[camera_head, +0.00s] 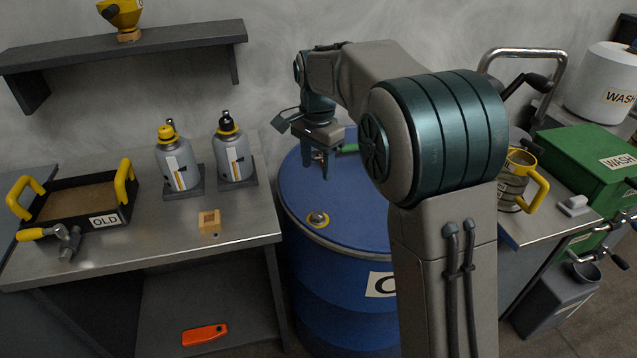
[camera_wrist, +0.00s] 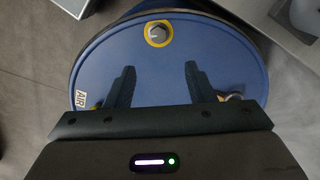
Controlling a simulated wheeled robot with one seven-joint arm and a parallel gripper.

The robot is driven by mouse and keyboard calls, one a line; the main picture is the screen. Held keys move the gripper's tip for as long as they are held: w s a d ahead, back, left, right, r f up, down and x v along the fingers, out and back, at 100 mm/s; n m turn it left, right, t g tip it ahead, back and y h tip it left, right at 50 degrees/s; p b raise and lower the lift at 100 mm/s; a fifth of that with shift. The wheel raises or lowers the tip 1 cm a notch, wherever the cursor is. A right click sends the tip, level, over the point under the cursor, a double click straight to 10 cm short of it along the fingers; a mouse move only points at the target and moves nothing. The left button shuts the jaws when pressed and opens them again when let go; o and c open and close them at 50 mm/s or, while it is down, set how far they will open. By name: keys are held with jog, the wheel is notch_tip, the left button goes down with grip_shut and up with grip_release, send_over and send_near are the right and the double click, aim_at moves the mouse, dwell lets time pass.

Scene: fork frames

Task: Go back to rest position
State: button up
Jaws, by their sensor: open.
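My gripper (camera_head: 317,172) is above the far part of a blue drum's lid (camera_head: 350,225), fingers pointing down, with nothing seen between them. In the wrist view, the two dark fingers of my gripper (camera_wrist: 160,72) stand wide apart over the blue lid (camera_wrist: 158,75). A yellow-ringed bung (camera_head: 318,219) sits on the lid nearer the head camera; the bung (camera_wrist: 157,33) also shows beyond the fingertips in the wrist view. My arm reaches from the front right over the drum and hides its right side. I cannot tell the exact gap between fingertips and lid.
Left of the drum is a metal bench (camera_head: 130,245) with a tray marked OLD (camera_head: 105,221), two grey bottles (camera_head: 178,170) and a small wooden block (camera_head: 209,222). A dark shelf (camera_head: 130,45) hangs above. At right are a yellow-handled mug (camera_head: 514,190) and a green box (camera_head: 590,160).

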jog(key=s+d+r+n+t, duration=0.1)
jog(key=s+d+r+n, duration=0.25)
jog(key=s+d, duration=0.7)
jog(key=s+d+f+n+t, duration=0.1)
jog(key=s+d+f+n, duration=0.1)
jog(key=s, duration=0.5)
jog(key=s+d+f+n, duration=0.3)
jog(key=s, duration=0.5)
jog(key=shift+s+d+f+t, duration=0.25)
jog(key=shift+s+d+t, duration=0.05)
jog(key=shift+t, duration=0.1)
